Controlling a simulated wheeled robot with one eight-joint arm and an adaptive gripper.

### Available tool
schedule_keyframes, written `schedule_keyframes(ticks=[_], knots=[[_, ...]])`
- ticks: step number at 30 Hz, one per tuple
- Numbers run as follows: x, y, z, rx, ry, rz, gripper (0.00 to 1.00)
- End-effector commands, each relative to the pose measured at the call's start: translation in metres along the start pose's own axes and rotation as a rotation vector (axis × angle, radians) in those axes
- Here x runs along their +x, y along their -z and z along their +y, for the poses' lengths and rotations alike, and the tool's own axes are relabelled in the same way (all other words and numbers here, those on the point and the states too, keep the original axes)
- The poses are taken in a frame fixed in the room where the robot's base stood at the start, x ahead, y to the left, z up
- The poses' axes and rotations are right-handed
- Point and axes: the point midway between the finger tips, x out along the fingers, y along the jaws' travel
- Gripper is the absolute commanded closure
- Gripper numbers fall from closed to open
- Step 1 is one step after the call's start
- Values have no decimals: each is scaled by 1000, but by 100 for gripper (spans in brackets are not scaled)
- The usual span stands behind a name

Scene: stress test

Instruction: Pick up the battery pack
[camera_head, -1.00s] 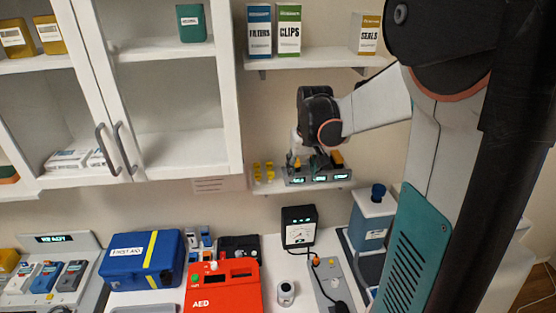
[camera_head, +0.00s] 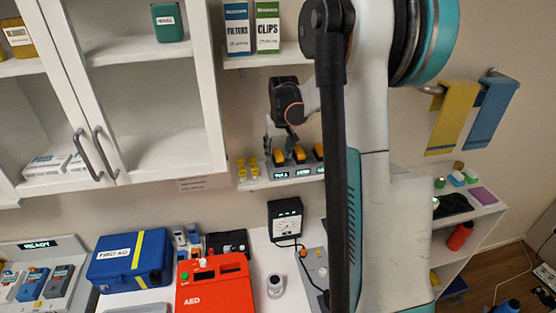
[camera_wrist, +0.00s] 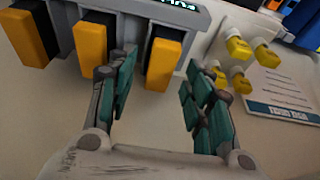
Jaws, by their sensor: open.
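Several yellow-and-black battery packs stand in a grey charger (camera_head: 300,176) with lit displays, on the lower wall shelf. In the head view the packs show as a left one (camera_head: 278,157), a middle one (camera_head: 299,154) and a right one (camera_head: 318,152). My gripper (camera_head: 281,140) is just above the left end of the charger. In the wrist view my gripper (camera_wrist: 160,88) is open and empty. The pack nearest the loose yellow pieces (camera_wrist: 163,63) appears beyond the gap between the fingers, closer to the left finger. Another pack (camera_wrist: 90,48) is just left of that finger.
Small yellow-capped pieces (camera_wrist: 238,48) stand beside the charger, near the right finger. A cabinet (camera_head: 215,100) is close on the left, and an upper shelf (camera_head: 262,60) with boxes is above. Below are a blue first-aid case (camera_head: 105,270) and a red AED (camera_head: 215,290).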

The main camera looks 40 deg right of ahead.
Motion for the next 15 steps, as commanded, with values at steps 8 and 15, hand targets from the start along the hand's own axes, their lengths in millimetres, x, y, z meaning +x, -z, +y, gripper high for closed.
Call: schedule_keyframes(ticks=[8, 15], knots=[[9, -1, 0, 0, 0, 0, 53], [9, -1, 0, 0, 0, 0, 90]])
